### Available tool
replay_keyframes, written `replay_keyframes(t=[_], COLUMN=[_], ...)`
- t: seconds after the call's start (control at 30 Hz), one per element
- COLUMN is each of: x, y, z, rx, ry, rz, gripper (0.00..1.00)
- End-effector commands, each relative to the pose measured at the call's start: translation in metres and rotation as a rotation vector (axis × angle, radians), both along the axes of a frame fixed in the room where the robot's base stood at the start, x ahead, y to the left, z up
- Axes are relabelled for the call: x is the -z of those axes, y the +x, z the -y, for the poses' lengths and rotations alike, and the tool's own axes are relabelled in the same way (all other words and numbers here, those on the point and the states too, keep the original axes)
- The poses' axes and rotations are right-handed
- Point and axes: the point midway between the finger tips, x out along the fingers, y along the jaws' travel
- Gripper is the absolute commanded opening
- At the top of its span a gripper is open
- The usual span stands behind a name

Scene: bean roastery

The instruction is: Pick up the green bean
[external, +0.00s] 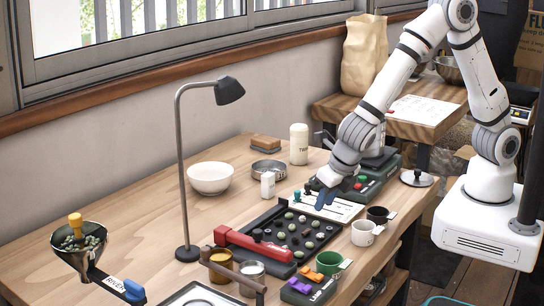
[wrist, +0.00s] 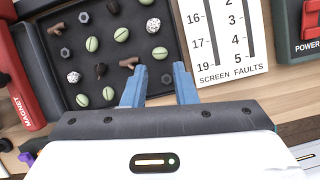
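Several green beans, each pale with a lengthwise crease, lie spread in a black tray (external: 262,221), which also shows in the wrist view (wrist: 45,75). In the wrist view one green bean (wrist: 160,53) lies just beyond my fingertips; others include a green bean (wrist: 121,34) and a green bean (wrist: 109,93) left of my fingers. My gripper (wrist: 158,82) is open, its two blue fingers apart with nothing held. A dark hex piece (wrist: 167,78) shows between the tips. In the external view my gripper (external: 322,196) hangs near the tray's far right edge.
Speckled white beans, dark beans, brown twigs and hex nuts share the tray. A red magnet bar (external: 252,245) lies along its left side. A white screen-faults card (wrist: 222,40) is beside it. Black (external: 378,215) and white cups (external: 362,233) stand right. A lamp (external: 187,170) stands left.

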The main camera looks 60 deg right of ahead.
Motion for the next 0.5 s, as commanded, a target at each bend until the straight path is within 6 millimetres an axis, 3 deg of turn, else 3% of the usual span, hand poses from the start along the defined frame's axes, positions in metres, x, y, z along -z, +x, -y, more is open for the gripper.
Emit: replay_keyframes(t=[0.3,0.5], x=[0.044,0.056], y=[0.014,0.019], z=[0.002,0.003], rx=[0.004,0.004], ry=[-0.001,0.001], rz=[-0.002,-0.002], gripper=[0.25,0.25])
